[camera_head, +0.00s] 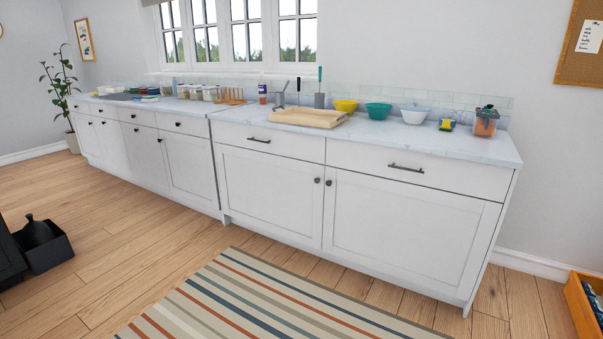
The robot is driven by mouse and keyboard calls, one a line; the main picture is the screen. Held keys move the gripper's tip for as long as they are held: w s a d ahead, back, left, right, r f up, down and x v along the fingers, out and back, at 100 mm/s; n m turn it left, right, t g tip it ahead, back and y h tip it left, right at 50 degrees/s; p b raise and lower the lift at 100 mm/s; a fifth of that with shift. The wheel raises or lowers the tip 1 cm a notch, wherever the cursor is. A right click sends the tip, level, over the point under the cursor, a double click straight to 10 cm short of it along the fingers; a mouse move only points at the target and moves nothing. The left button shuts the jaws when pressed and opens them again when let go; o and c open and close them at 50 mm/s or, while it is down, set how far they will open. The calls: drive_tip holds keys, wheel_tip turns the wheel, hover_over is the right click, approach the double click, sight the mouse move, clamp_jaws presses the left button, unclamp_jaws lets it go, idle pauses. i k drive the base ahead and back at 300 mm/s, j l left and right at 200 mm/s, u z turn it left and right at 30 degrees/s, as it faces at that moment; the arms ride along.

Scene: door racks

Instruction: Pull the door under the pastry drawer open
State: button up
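The near white cabinet has two wide drawers with dark bar handles, a left drawer (279,142) and a right drawer (425,171). Under them are a left door (268,192) and a right door (405,228). Each door has a small dark knob near the seam where they meet. The far cabinet run has several smaller drawers (187,125) above knobbed doors (190,166). All drawers and doors look shut. No label shows which drawer is the pastry drawer. My gripper is not in view.
A striped rug (270,300) lies on the wood floor before the near cabinet. A dark open box (50,250) stands at left, an orange crate (583,305) at right. The counter (450,142) holds a wooden board (308,118) and bowls. Floor at left-centre is clear.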

sight(438, 240)
drive_tip(key=i+j+u, duration=0.25)
drive_tip(key=i, duration=0.75)
drive_tip(key=i+u, duration=0.25)
drive_tip(key=i, duration=0.8)
drive_tip(key=i+z, duration=0.1)
drive_tip(key=i, duration=0.45)
drive_tip(key=i+j+z, duration=0.1)
drive_tip(key=i, duration=0.45)
drive_tip(key=i+j, duration=0.15)
drive_tip(key=i, duration=0.4)
drive_tip(key=z, duration=0.05)
